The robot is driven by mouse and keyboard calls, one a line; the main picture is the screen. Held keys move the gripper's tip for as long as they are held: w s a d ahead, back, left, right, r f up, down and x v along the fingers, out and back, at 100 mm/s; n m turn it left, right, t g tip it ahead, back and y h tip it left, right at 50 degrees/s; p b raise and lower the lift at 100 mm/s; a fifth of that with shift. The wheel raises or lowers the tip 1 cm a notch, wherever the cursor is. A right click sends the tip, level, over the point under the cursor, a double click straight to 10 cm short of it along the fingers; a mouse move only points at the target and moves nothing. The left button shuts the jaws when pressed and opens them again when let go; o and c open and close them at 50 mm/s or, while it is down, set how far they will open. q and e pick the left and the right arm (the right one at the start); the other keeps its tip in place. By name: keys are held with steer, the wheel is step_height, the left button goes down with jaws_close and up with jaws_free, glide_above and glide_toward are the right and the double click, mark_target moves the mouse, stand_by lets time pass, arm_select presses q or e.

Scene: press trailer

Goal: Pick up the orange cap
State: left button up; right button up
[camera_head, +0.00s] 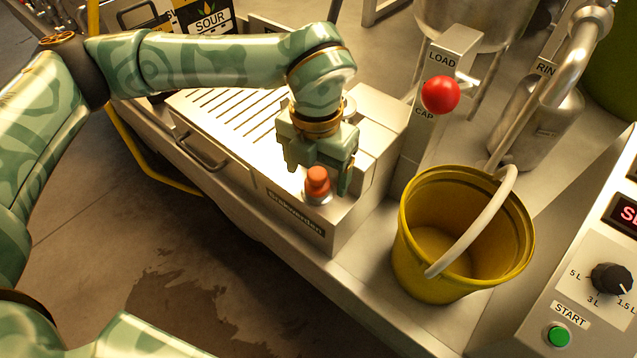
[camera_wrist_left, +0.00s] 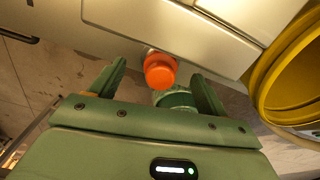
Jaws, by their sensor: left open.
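The orange cap (camera_head: 318,181) sits upright on a small metal base at the front corner of the metal press box. My left gripper (camera_head: 318,178) is open directly above and around the cap in the head view, with its fingers pointing down. In the left wrist view the orange cap (camera_wrist_left: 160,70) shows between and just beyond the two open fingers of the left gripper (camera_wrist_left: 163,85). I cannot tell whether a finger touches it. My right gripper is in neither view.
A yellow bucket (camera_head: 412,262) with a pale handle stands right of the press box. A post with a red ball (camera_head: 440,95) rises behind it. A slatted metal top (camera_head: 225,115) lies left of the gripper. A control panel (camera_head: 590,300) is at the right.

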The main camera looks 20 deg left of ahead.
mark_target(317, 173)
arm_select(q)
step_height(317, 173, down, 3)
steer(key=shift+f+b, duration=0.1)
steer(key=shift+b, duration=0.3)
steer(key=c, duration=1.1)
